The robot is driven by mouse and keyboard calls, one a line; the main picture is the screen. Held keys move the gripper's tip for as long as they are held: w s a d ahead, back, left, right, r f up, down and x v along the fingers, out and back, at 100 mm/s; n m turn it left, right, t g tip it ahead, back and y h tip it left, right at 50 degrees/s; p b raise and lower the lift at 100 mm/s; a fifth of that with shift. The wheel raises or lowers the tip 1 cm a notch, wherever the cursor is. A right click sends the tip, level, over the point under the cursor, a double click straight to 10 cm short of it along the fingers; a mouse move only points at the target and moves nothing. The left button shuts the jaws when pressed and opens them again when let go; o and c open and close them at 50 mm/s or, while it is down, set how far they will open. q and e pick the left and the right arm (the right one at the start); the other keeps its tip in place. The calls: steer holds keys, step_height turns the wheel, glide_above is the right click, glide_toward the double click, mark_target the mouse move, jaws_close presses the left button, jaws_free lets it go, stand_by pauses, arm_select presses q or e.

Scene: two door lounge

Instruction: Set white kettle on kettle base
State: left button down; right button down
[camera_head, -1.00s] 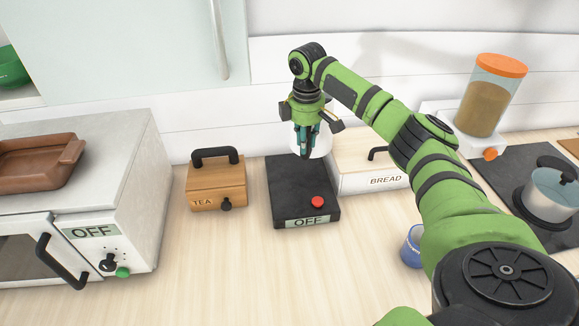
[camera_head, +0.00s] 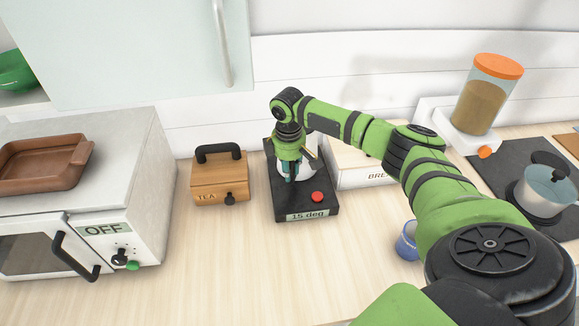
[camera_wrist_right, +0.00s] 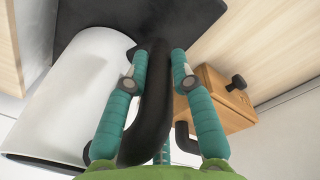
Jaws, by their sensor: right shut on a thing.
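The white kettle (camera_head: 308,160) is on the black kettle base (camera_head: 318,208), mostly hidden behind my right gripper (camera_head: 289,178). The base has a red button and its display reads "15 deg". In the right wrist view the kettle (camera_wrist_right: 75,95) is a white cylinder beside the fingers, with the dark base (camera_wrist_right: 95,18) beyond it. My right gripper (camera_wrist_right: 158,78) is shut on the kettle's black handle (camera_wrist_right: 152,105), one teal finger on each side. The contact between kettle bottom and base is hidden in the head view. My left gripper is not in view.
A wooden tea box (camera_head: 218,184) stands left of the base, and a bread box (camera_head: 355,180) stands close on its right. A white oven (camera_head: 150,195) is further left. A blue cup (camera_head: 406,243) is near my right arm. The front counter is clear.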

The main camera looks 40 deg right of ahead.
steer(key=c, duration=1)
jaws_free()
steer(key=shift+c, duration=0.2)
steer(key=shift+r, duration=0.1)
steer(key=r+b, duration=0.1)
steer(key=r, duration=0.2)
steer(key=r+b, duration=0.2)
steer(key=r, duration=0.2)
steer(key=r+b, duration=0.1)
steer(key=r, duration=0.3)
steer(key=shift+s+a, duration=0.2)
steer(key=shift+a, duration=0.15)
steer(key=shift+s+r+b, duration=0.1)
steer(key=shift+r+b, duration=0.2)
steer(key=shift+r, duration=0.15)
